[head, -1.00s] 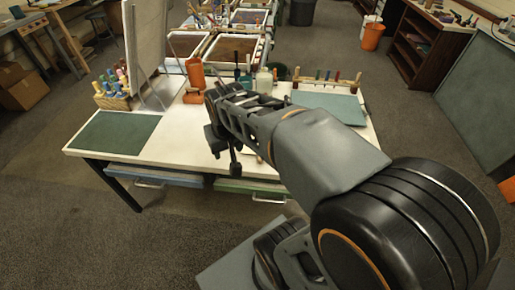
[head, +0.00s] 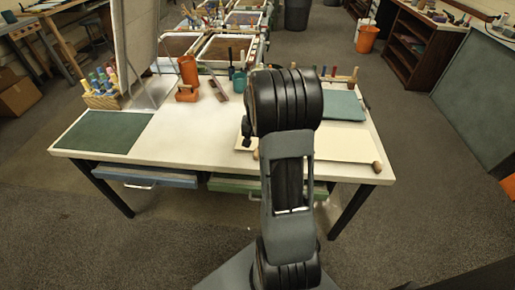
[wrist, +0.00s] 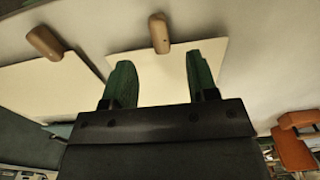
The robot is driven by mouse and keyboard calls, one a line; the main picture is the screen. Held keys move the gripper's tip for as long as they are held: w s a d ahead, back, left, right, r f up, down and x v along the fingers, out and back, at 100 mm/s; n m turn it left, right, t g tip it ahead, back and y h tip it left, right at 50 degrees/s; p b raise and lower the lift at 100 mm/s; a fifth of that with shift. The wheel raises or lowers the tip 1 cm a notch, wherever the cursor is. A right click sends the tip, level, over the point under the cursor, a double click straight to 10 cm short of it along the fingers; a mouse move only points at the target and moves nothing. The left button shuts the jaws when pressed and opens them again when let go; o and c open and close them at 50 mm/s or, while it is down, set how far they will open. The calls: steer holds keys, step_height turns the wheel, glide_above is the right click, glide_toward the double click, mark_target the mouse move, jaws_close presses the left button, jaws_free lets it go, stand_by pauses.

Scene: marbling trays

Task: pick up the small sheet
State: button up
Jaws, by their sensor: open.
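The small sheet (wrist: 150,78) is cream and lies flat on the white table, with a wooden weight (wrist: 159,34) on its edge. In the head view only a sliver of the small sheet (head: 243,144) shows left of my arm. My gripper (wrist: 159,62) is open, with one green finger toward each side of the small sheet and nothing held between them. I cannot tell whether the fingers touch it. In the head view my arm hides most of the gripper. A larger cream sheet (wrist: 50,95) lies to the left in the wrist view; it also shows in the head view (head: 345,147).
Another wooden weight (wrist: 45,42) holds the larger sheet. An orange container (head: 188,70) and a teal cup (head: 240,82) stand behind on the table (head: 180,140). A dark green mat (head: 100,132) lies at left. The table's middle left is clear.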

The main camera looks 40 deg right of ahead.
steer(key=shift+s+a+f, duration=0.1)
steer(key=shift+f, duration=1.65)
steer(key=shift+s+a+f, duration=0.1)
steer(key=shift+f, duration=1.65)
jaws_close()
